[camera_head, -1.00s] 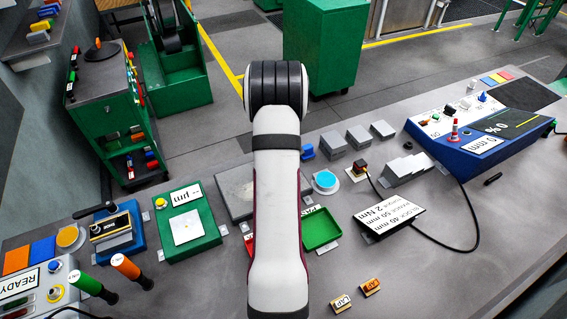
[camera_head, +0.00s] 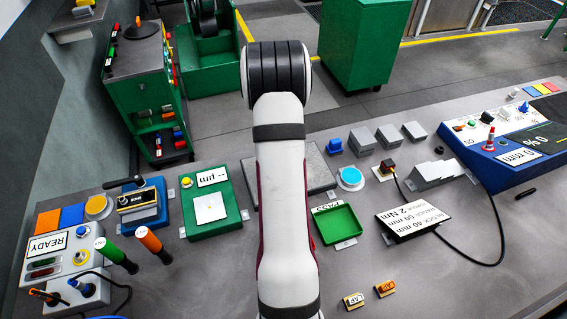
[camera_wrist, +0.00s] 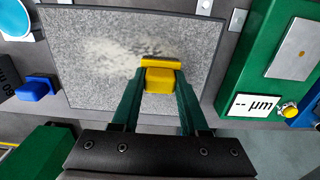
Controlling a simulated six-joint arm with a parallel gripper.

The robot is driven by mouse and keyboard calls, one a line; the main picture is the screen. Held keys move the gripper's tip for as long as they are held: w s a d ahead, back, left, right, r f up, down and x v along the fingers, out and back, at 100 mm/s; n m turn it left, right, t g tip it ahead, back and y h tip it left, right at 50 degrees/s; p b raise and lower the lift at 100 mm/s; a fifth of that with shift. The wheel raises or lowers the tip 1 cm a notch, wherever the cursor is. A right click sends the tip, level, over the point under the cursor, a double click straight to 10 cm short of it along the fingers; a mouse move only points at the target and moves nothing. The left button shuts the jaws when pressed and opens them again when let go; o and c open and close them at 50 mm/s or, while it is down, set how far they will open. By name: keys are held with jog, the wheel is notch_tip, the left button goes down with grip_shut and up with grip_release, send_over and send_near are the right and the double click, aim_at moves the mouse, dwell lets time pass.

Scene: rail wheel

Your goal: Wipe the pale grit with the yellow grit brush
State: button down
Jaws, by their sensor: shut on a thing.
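My gripper (camera_wrist: 160,80) is shut on the yellow grit brush (camera_wrist: 160,68) in the wrist view, with a green finger on each side of it. The brush is over the speckled grey plate (camera_wrist: 85,90); I cannot tell whether it touches the surface. The pale grit (camera_wrist: 112,48) is a whitish smear on the plate, just beyond and left of the brush. In the head view, my arm hides the gripper, the brush and the grit; part of the plate (camera_head: 318,165) shows beside the arm.
A green gauge box (camera_wrist: 250,70) reading "-- µm" stands right of the plate in the wrist view. A blue block (camera_wrist: 38,88) lies left of it. In the head view, a green tray (camera_head: 338,222), a blue disc (camera_head: 350,178) and grey blocks (camera_head: 388,137) stand right of my arm.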

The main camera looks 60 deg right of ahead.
jog(key=shift+w+a+r, duration=0.1)
jog(key=shift+w+a, duration=0.9)
jog(key=shift+w, duration=0.05)
notch_tip(320, 180, up, 8)
jog(key=w+a+r+n, duration=0.2)
jog(key=w+a+r, duration=0.25)
jog(key=a, duration=0.35)
jog(key=w+a+r+n, duration=0.35)
jog(key=w+a, duration=0.25)
jog(key=a, duration=0.2)
jog(key=a+r+n, duration=0.1)
jog(key=a+r, duration=0.2)
jog(key=a, duration=0.6)
jog(key=a+r+n, duration=0.2)
jog(key=a+r, duration=0.2)
jog(key=a, duration=0.5)
jog(key=shift+a+r, duration=0.25)
jog(key=shift+r, duration=0.05)
jog(key=shift+n, duration=0.25)
